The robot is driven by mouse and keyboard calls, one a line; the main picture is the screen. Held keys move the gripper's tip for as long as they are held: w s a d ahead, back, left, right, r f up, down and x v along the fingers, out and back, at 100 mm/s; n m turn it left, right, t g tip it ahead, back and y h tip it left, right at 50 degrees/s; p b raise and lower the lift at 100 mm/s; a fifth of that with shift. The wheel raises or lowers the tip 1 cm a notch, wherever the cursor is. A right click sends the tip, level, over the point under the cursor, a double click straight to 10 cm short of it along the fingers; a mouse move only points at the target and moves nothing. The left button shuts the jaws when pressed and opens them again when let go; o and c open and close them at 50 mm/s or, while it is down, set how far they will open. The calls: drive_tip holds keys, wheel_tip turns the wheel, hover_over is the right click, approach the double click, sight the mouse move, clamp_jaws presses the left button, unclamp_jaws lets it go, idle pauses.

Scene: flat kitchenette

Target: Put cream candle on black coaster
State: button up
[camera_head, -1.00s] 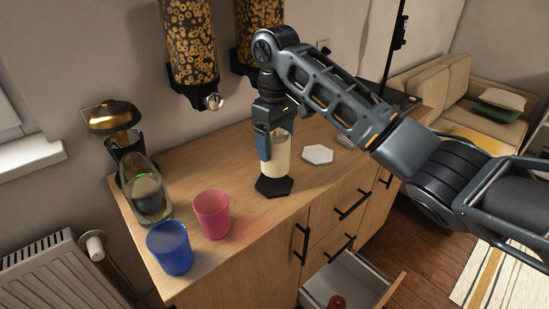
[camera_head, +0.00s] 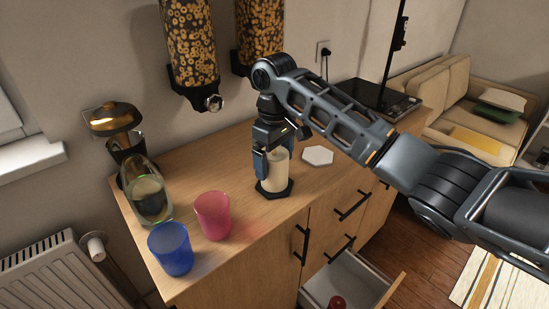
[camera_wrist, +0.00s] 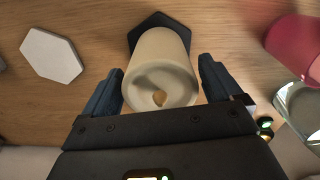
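The cream candle (camera_head: 273,177) stands upright on the black hexagonal coaster (camera_head: 276,194) on the wooden counter. In the wrist view the candle (camera_wrist: 160,70) shows its hollow top and wick, with part of the black coaster (camera_wrist: 150,22) beyond its base. My gripper (camera_head: 274,160) is around the candle's upper part from above. Its two dark blue fingers are spread, one on each side; the wrist view of my gripper (camera_wrist: 162,85) shows a gap at the right finger and little or none at the left. The candle hides much of the coaster.
A white hexagonal coaster (camera_head: 317,156) lies to the right. Cereal dispensers (camera_head: 190,45) hang behind. A drawer (camera_head: 346,284) is open below the counter's front edge.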

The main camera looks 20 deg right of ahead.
drive_tip(key=shift+o, duration=0.5)
drive_tip(key=shift+r, duration=0.1)
wheel_tip(320, 180, up, 12)
drive_tip(key=shift+r+p, duration=0.1)
drive_tip(key=shift+p, duration=0.55)
